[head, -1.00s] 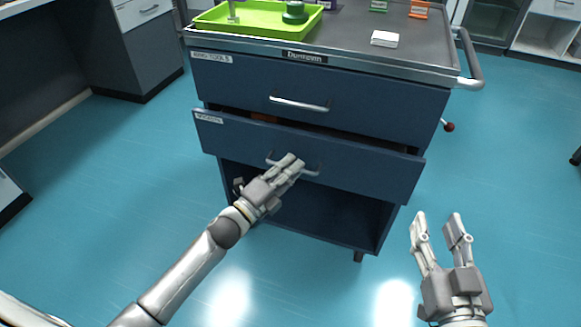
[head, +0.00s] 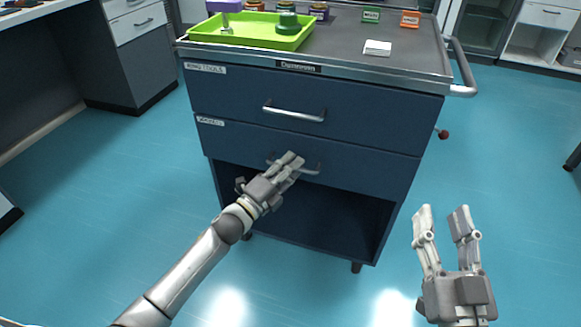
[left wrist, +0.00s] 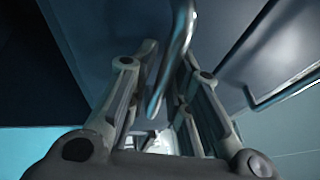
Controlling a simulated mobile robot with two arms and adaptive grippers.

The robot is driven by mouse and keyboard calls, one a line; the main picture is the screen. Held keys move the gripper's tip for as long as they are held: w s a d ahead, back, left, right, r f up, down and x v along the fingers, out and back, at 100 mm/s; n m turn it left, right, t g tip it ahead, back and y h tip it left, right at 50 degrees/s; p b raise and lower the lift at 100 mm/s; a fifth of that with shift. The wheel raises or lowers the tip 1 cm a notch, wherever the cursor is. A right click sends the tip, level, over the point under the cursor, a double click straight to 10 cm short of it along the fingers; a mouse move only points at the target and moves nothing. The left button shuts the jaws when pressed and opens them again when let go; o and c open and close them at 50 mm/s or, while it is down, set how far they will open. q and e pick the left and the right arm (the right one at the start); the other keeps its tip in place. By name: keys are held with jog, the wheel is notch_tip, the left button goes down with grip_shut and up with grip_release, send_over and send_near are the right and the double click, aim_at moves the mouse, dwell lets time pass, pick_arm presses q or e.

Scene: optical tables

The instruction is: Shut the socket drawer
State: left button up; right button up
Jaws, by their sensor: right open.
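The socket drawer (head: 350,167) is the lower of two dark blue drawers in the cart. Its front now sits about flush under the upper drawer, with no clear gap showing. My left gripper (head: 293,161) is at the drawer's curved metal handle (head: 312,172). The exact contact is partly hidden. My right gripper (head: 442,212) is open and empty, apart from the cart at the lower right.
The upper drawer (head: 350,112) is shut. The cart top (head: 335,55) holds a green tray (head: 235,38), a white block (head: 378,48) and small coloured items. An open shelf space (head: 325,215) lies under the drawers. The blue floor around the cart is clear.

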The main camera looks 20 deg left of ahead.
pick_arm(q)
jog(key=shift+d, duration=0.1)
jog(key=shift+s+f, duration=0.15)
jog(key=shift+s, duration=0.25)
jog(key=v, duration=1.1)
jog(key=shift+a, duration=0.3)
